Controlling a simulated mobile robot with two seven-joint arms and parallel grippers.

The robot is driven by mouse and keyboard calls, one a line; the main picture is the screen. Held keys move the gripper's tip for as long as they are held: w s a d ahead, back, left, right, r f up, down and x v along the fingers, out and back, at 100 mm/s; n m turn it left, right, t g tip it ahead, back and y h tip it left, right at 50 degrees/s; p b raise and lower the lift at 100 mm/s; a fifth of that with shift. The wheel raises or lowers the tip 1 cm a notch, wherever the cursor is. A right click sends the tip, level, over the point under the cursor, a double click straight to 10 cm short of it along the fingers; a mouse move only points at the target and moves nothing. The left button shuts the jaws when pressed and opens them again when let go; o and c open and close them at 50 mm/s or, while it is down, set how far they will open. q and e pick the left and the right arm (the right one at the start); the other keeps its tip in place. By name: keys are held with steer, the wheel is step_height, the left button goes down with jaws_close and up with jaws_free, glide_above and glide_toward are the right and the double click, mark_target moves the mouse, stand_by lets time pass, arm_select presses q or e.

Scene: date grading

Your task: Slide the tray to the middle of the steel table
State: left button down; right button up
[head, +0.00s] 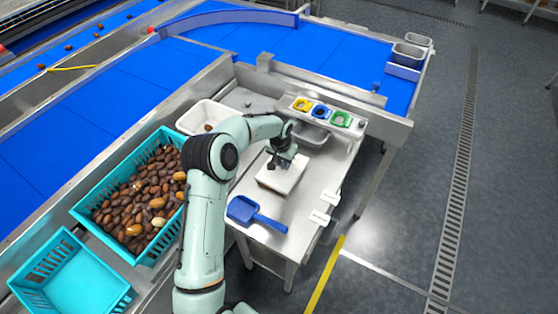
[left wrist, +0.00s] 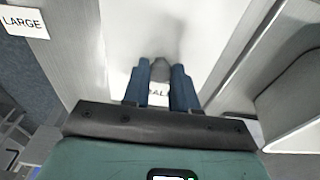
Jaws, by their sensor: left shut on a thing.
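A flat white tray (head: 278,185) lies on the steel table (head: 300,208), below my left gripper. My left gripper (head: 284,158) is over the tray's far part, pointing down. In the left wrist view the two dark blue fingers of my left gripper (left wrist: 160,72) are shut on a small grey piece standing on the pale tray (left wrist: 128,40). A label on the tray is partly hidden between the fingers. My right gripper is not in view.
A blue scoop (head: 256,213) lies at the table's near left. White label cards (head: 320,217) sit along the right edge. Yellow, blue and green holders (head: 321,111) stand at the back. A teal crate of dates (head: 165,245) is left of my arm.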

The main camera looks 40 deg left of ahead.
mark_target(298, 174)
arm_select(q)
steer(key=shift+w+d+b, duration=0.15)
steer(key=shift+d+b, duration=0.15)
steer(key=shift+d, duration=1.2)
steer(key=shift+w+d+b, duration=0.15)
steer(key=shift+d+b, duration=0.15)
steer(key=shift+d, duration=1.15)
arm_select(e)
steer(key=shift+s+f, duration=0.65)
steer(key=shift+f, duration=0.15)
arm_select(q)
steer(key=shift+d, duration=0.1)
steer(key=shift+c, duration=2.1)
jaws_free()
steer(key=shift+r, duration=0.1)
step_height(298, 174, up, 8)
steer(key=p, duration=0.3)
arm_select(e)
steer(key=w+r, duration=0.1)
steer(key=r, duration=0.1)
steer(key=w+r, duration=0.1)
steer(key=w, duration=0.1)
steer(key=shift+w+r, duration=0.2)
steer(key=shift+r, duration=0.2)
